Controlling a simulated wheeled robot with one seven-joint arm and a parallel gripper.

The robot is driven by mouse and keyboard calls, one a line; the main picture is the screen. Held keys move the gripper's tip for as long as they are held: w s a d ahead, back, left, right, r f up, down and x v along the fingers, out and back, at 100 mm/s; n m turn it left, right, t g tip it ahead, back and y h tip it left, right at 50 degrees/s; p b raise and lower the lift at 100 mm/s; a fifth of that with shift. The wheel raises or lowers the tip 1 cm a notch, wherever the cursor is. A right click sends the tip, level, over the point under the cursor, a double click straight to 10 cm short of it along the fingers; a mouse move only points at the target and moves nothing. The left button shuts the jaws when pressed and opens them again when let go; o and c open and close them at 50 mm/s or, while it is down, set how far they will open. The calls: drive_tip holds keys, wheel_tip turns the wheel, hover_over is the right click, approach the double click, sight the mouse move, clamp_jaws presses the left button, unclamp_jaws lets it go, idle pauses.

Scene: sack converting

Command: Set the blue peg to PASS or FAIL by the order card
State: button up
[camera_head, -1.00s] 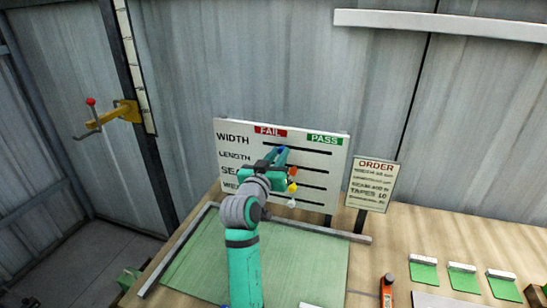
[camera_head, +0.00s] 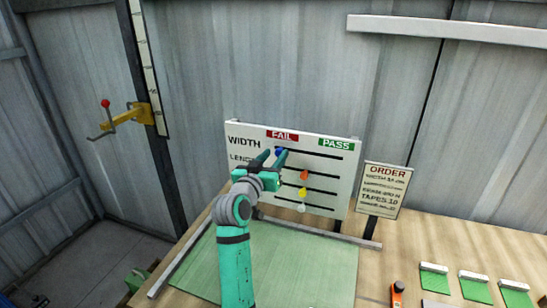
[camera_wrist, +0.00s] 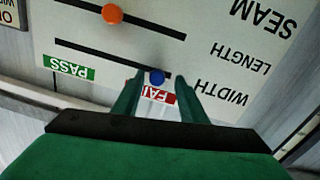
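The white board (camera_head: 236,185) has FAIL at the upper left and PASS at the upper right, above several horizontal slots. The blue peg (camera_head: 280,152) sits near the FAIL end of the top slot, by WIDTH. It also shows in the wrist view (camera_wrist: 156,77), just beside the red FAIL label. My gripper (camera_head: 274,155) is at the board; in the wrist view its two fingers (camera_wrist: 157,86) stand either side of the blue peg with small gaps. The order card (camera_head: 386,188) stands right of the board; most of its print is too small to read.
Orange (camera_head: 304,175), yellow (camera_head: 302,191) and white (camera_head: 301,208) pegs sit mid-slot below. A green mat (camera_head: 290,265) lies before the board. Green-and-white pieces (camera_head: 475,288) lie at the right. A yellow bracket (camera_head: 140,112) is on the left wall.

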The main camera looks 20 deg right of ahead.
drive_tip(key=shift+s, duration=0.1)
drive_tip(key=v, duration=1)
drive_tip(key=shift+s+a, duration=0.25)
drive_tip(key=shift+a, duration=0.05)
drive_tip(key=shift+w+d, duration=0.1)
